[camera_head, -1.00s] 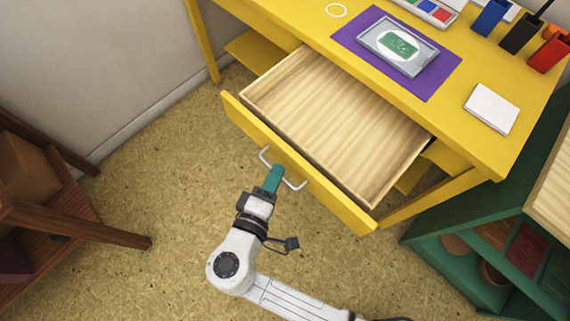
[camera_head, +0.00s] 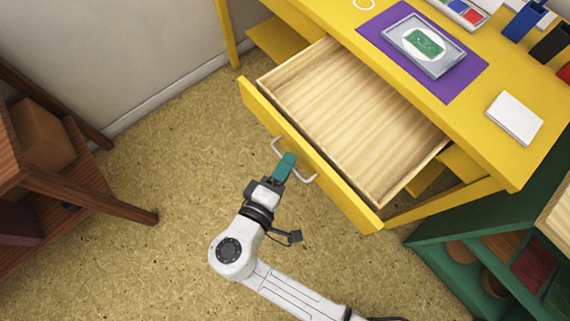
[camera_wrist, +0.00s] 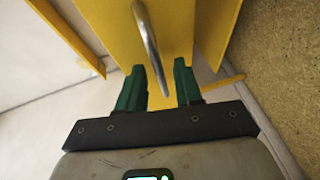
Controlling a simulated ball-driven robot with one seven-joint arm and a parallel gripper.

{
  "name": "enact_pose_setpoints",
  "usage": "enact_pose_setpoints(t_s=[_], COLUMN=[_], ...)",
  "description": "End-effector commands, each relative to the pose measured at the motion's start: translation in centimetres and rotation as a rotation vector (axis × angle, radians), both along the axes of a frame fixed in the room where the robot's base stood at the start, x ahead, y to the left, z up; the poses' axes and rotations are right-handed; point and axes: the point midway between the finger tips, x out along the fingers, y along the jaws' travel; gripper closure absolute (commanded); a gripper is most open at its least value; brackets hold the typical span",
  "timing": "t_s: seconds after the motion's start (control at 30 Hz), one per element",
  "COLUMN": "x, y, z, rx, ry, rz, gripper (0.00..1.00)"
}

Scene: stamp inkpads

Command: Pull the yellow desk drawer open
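The yellow desk (camera_head: 462,120) stands at the upper right. Its drawer is out a long way, showing an empty pale wooden inside (camera_head: 345,110). The yellow drawer front (camera_head: 335,190) carries a grey metal bar handle (camera_head: 308,179). My gripper (camera_head: 289,158) is at the middle of this handle, its teal fingers hiding part of it. In the wrist view, the two green fingers of my gripper (camera_wrist: 160,88) are spread. The handle (camera_wrist: 148,40) runs down into the gap between them, with space visible on both sides. I cannot tell whether either finger touches it.
On the desk top are a purple mat (camera_head: 456,94) with a grey tray (camera_head: 440,70), a white pad (camera_head: 515,118) and cups. A brown wooden shelf (camera_head: 95,192) stands at the left and a green shelf unit (camera_head: 432,245) at the lower right. Floor before the drawer is bare.

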Motion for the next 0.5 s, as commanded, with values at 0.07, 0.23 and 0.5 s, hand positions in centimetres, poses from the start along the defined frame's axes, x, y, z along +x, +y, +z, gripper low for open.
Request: enact_pose_setpoints(t_s=[0.07, 0.23, 0.5], x=[-0.7, -3.2, -7.2], y=[0.5, 2.1, 4.5], z=[0.2, 0.8, 1.7], rx=[0.001, 0.001, 0.001], ry=[0.0, 0.0, 0.0], rz=[0.004, 0.005, 0.004], gripper=[0.65, 0.65, 0.65])
